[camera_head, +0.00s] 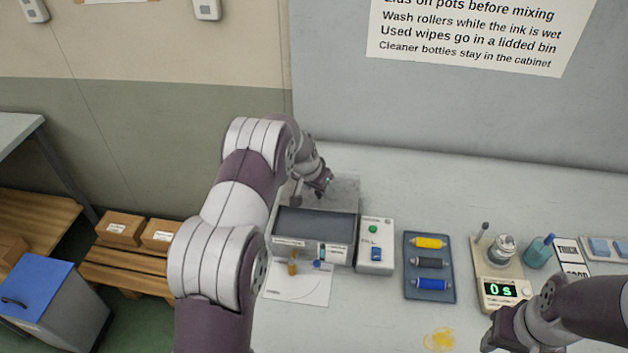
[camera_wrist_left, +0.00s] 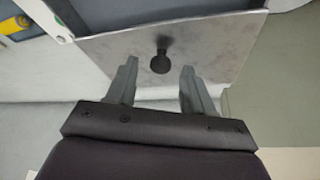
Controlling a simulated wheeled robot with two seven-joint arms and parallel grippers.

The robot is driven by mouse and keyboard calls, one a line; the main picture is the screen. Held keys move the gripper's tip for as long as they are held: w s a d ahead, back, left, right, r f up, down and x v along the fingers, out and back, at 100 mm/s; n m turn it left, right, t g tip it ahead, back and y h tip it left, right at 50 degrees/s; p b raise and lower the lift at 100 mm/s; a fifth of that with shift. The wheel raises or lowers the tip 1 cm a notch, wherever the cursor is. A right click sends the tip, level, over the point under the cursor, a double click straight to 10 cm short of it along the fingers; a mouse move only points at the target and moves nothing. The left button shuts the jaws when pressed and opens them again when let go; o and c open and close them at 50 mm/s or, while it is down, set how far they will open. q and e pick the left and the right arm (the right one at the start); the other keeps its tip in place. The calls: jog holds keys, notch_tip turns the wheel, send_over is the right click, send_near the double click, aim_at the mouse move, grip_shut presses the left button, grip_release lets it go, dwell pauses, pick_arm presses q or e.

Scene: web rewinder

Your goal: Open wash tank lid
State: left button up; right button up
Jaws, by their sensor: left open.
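The wash tank (camera_head: 276,240) is a grey box left of centre on the bench, with its dark inside showing. Its metal lid (camera_head: 346,189) stands raised at the back of the tank, partly hidden by my left arm. In the left wrist view the lid (camera_wrist_left: 215,50) is a grey plate with a black knob (camera_wrist_left: 160,64). My left gripper (camera_head: 326,184) is at the lid; in the wrist view its fingers (camera_wrist_left: 159,68) are open, one on each side of the knob, apart from it. My right gripper (camera_head: 492,338) is at the lower right, its fingertips unclear.
A control box (camera_head: 375,258) with a green button adjoins the tank's right side. Further right are a blue tray (camera_head: 412,290) with several coloured rollers, a timer (camera_head: 500,291) and a teal bottle (camera_head: 538,254). Bare bench lies behind them.

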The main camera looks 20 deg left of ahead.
pick_arm(q)
jog(key=b+v, duration=0.2)
jog(key=v, duration=0.9)
jog(key=shift+s+r, duration=0.2)
jog(key=shift+r, duration=0.1)
jog(key=s+d+f+g, duration=0.1)
jog(key=s+d, duration=0.4)
jog(key=s, duration=0.8)
jog(key=s+d+f+n+g, duration=0.1)
jog(key=s+d, duration=0.4)
jog(key=s, duration=0.8)
jog(key=shift+s+g+y, duration=0.2)
jog(key=shift+g+y, duration=0.1)
jog(key=shift+g, duration=0.2)
